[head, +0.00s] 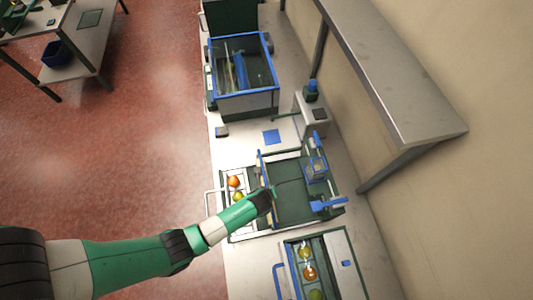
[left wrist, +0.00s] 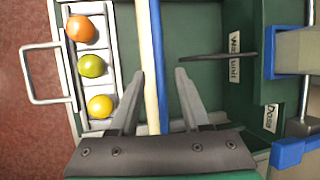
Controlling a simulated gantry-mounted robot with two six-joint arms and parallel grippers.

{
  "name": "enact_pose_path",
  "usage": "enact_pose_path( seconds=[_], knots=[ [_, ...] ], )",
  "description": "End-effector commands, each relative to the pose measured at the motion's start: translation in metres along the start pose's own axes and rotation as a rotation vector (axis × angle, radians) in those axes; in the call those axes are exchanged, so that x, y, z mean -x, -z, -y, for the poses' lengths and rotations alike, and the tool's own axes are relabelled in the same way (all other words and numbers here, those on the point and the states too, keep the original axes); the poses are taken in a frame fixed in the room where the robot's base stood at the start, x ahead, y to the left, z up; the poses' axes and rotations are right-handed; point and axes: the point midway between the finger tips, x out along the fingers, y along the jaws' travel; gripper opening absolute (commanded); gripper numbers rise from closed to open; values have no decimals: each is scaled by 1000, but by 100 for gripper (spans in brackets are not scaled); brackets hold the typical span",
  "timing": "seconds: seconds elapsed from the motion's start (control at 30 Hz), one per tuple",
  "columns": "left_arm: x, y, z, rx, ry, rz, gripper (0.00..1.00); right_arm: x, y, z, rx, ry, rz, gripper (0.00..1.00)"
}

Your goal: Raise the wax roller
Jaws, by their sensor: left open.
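The green wax unit (head: 290,200) stands on the bench in the head view; its "Wax unit" label (left wrist: 234,57) shows in the left wrist view. A long pale bar (left wrist: 147,45) with a blue strip (left wrist: 157,30) beside it runs along the unit's left side. I cannot tell for sure which part is the wax roller. My left gripper (left wrist: 160,74) is open and empty. Its fingertips appear either side of the bar and strip in the left wrist view; the height gap is unclear. In the head view my left gripper (head: 271,192) reaches the unit's left edge. My right gripper is not in view.
A white tray of fruit, with an orange (left wrist: 80,29), a green fruit (left wrist: 92,66) and a yellow fruit (left wrist: 100,106), lies left of the bar. A dark thin lever (left wrist: 215,57) and blue brackets (head: 327,204) stand at right. A shelf (head: 390,75) overhangs behind.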

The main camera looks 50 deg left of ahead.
Motion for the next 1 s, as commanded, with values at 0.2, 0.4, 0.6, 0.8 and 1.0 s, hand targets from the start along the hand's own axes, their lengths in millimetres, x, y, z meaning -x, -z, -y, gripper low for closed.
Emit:
enact_pose_path(
  seconds=[0.2, 0.4, 0.6, 0.8, 1.0],
  knots=[
    [0, 0, 0, 0, 0, 0, 42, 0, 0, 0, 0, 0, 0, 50],
    [0, 0, 0, 0, -1, 0, 6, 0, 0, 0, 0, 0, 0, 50],
    [0, 0, 0, 0, -1, 0, 0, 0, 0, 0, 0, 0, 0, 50],
    [1, 0, 0, 0, -1, 0, 0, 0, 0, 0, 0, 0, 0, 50],
    [1, 0, 0, 0, -1, 0, 0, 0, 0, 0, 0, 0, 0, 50]
  ],
)
